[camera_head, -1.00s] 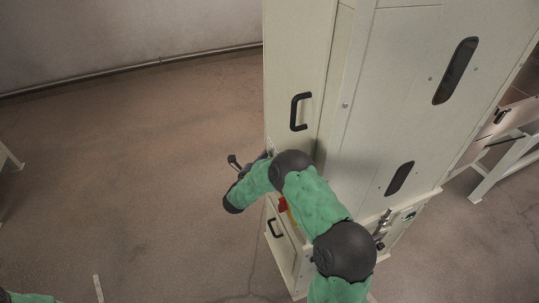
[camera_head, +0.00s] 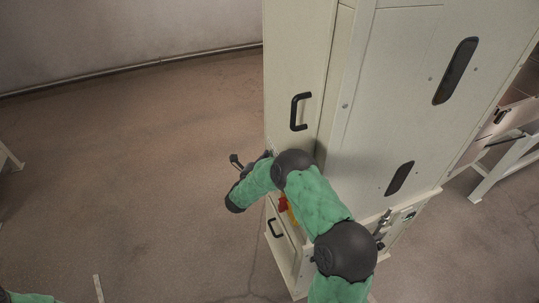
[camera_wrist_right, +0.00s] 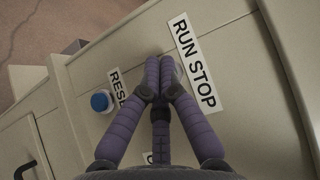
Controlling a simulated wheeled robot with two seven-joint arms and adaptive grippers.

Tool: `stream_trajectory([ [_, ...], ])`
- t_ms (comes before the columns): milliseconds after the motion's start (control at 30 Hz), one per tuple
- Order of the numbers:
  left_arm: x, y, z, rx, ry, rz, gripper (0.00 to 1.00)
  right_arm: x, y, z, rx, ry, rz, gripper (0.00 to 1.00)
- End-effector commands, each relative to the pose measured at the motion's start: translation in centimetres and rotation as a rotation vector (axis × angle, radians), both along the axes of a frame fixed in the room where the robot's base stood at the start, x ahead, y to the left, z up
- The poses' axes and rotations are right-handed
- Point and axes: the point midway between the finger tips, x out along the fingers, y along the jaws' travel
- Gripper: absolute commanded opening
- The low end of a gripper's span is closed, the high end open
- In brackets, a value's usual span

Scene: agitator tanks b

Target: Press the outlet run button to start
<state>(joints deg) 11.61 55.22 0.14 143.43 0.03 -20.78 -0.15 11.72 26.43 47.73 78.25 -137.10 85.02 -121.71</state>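In the right wrist view, a pale panel carries a white label reading RUN STOP (camera_wrist_right: 195,62). A round, pale button (camera_wrist_right: 178,70) beside that label is mostly hidden behind my fingertips. My right gripper (camera_wrist_right: 159,78) is shut, with its purple fingers together and nothing seen between them. Its tips are at or just in front of that button; I cannot tell whether they touch. In the head view, my right gripper (camera_head: 250,165) is at the left side of the tall cabinet (camera_head: 400,80), its fingertips hidden. My left gripper is out of view.
A blue button (camera_wrist_right: 101,101) with a partly covered label (camera_wrist_right: 115,84) starting RES sits left of my fingers. A red and yellow part (camera_head: 287,208) shows below my right arm. The cabinet has a black door handle (camera_head: 299,111).

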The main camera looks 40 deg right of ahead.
Motion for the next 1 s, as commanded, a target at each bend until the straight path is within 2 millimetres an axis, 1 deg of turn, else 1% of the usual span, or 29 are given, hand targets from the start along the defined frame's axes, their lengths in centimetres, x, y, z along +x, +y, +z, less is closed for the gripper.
stream_trajectory([
  [433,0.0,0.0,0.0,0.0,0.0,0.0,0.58,0.0,-0.2,0.0,0.0,-0.001,-0.002,0.0],
  [800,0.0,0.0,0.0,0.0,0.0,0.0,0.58,0.3,1.3,0.0,0.0,-0.001,-0.001,0.0],
  [1000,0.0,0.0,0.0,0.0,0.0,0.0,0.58,0.4,1.5,0.0,0.0,-0.001,-0.001,0.0],
])
